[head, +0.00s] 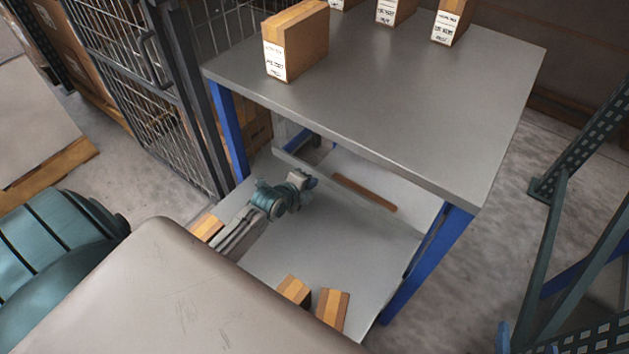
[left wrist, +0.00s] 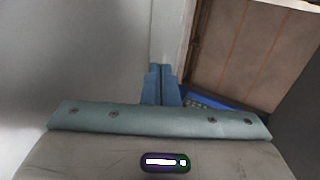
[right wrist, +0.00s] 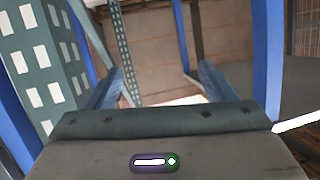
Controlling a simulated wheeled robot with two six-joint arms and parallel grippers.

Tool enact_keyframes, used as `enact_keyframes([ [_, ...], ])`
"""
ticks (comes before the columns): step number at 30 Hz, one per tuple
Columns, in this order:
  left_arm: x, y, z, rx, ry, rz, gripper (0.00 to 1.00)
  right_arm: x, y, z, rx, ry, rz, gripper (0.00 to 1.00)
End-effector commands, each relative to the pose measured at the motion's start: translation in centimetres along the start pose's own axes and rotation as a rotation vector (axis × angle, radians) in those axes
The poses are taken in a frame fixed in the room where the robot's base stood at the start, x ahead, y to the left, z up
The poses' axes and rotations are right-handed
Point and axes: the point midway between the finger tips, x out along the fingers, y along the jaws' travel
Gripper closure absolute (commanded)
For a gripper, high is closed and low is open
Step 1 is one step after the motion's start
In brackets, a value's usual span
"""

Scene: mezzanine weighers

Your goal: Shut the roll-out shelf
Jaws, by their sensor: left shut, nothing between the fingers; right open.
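The roll-out shelf (head: 345,255) is a flat grey panel low under the grey-topped bench (head: 420,110). It sticks out towards me, past the blue bench legs. A raised grey strip (head: 385,217) crosses behind its bare surface. My left gripper (head: 309,179) is shut and empty, over the shelf and close to that strip; contact cannot be told. Its closed blue fingers also show in the left wrist view (left wrist: 162,86). My right gripper (right wrist: 158,88) is open and empty; only a blue tip (head: 503,337) shows at the head view's bottom edge. The shelf's near edge is partly hidden by my body.
Small cartons (head: 332,308) lie at the shelf's near side. Labelled boxes (head: 297,42) stand on the bench top. A wire-mesh cage (head: 135,85) is at left, and green perforated rack posts (head: 585,135) at right. Bare floor (head: 475,265) lies between bench and rack.

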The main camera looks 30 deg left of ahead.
Motion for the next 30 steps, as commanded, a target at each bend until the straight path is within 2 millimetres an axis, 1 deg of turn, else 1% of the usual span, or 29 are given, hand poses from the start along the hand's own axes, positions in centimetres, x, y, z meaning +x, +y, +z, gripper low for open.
enact_keyframes([
  [1, 0.6, -0.2, 0.0, -0.001, -0.001, 0.000, 1.00, 0.1, 0.0, -0.3, -0.003, 0.016, 0.000, 0.24],
  [3, 1.1, -0.6, 0.0, -0.001, -0.001, -0.001, 1.00, 0.2, 0.0, -0.7, -0.005, 0.034, 0.001, 0.24],
  [6, 1.5, -0.8, 0.0, -0.001, 0.000, 0.001, 1.00, 0.2, 0.1, -1.0, -0.007, 0.049, 0.001, 0.24],
  [20, 1.7, -0.9, 0.0, -0.001, 0.000, 0.001, 1.00, 0.3, 0.1, -1.1, -0.008, 0.056, 0.001, 0.24],
  [22, 1.9, -1.1, 0.0, -0.001, 0.000, 0.000, 1.00, 0.3, 0.1, -1.4, -0.011, 0.075, 0.002, 0.24],
  [26, 2.8, -1.5, 0.0, -0.001, 0.000, -0.001, 1.00, 0.8, 0.2, -4.0, -0.027, 0.199, 0.002, 0.24],
  [29, 3.9, -2.0, 0.0, -0.001, 0.000, -0.003, 1.00, 0.8, 0.2, -6.5, -0.045, 0.331, 0.002, 0.24],
  [30, 4.3, -2.3, 0.0, -0.001, 0.000, -0.003, 1.00, 0.7, 0.2, -7.7, -0.055, 0.395, 0.001, 0.24],
])
